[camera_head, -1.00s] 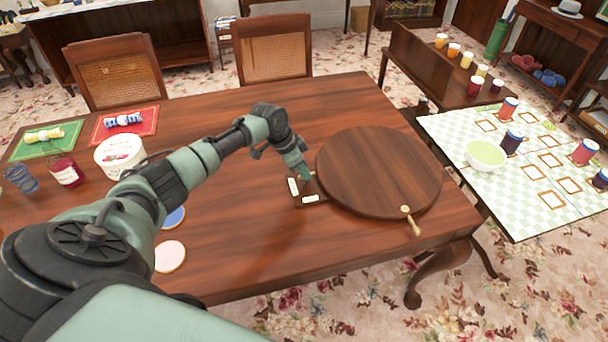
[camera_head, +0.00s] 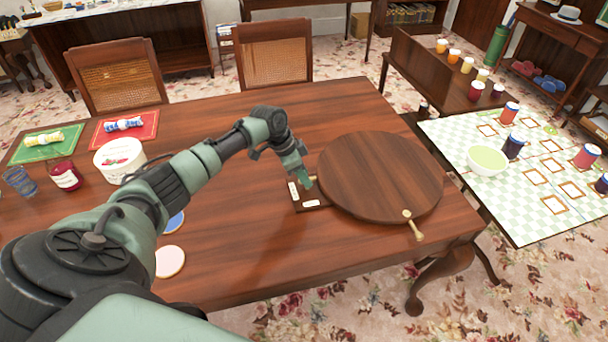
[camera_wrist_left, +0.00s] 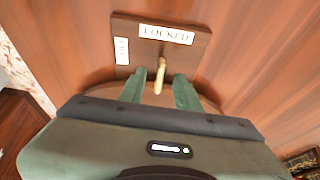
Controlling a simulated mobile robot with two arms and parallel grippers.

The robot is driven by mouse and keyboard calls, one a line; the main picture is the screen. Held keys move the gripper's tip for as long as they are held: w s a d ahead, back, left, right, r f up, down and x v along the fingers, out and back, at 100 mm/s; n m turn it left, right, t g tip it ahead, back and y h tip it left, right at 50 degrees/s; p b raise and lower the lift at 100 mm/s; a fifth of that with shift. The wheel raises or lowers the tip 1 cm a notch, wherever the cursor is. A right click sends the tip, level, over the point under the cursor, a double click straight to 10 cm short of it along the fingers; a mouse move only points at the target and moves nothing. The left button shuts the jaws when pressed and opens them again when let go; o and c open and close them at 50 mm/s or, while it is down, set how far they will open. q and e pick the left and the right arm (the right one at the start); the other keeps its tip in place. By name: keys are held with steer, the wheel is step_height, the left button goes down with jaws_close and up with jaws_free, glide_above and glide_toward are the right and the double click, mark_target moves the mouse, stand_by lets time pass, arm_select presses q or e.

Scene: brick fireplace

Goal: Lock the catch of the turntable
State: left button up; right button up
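The round wooden turntable (camera_head: 380,172) lies on the table, with a brass handle (camera_head: 412,225) at its front right rim. Its catch plate (camera_head: 298,205) sits at the turntable's left side and carries two white labels. In the left wrist view the plate (camera_wrist_left: 190,58) shows a label reading LOCKED (camera_wrist_left: 166,34) and a second label (camera_wrist_left: 122,50), too small to read surely. A brass catch lever (camera_wrist_left: 160,76) stands between the two green fingers of my left gripper (camera_wrist_left: 160,88). The fingers are apart, with gaps beside the lever. In the head view my left gripper (camera_head: 305,180) hides the lever.
A white tub (camera_head: 118,160), a red jar (camera_head: 64,175) and rolled napkins on mats stand at the table's left. Two coasters lie near my arm. A checkered table (camera_head: 520,210) with a bowl (camera_head: 487,160) and jars is at right. The table front is clear.

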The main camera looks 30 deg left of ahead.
arm_select(q)
steer(key=v, duration=0.7)
steer(key=shift+a+r+b, duration=0.15)
steer(key=shift+r+b, duration=0.2)
steer(key=shift+b, duration=0.05)
steer(key=shift+s+f, duration=0.1)
steer(key=shift+s, duration=0.05)
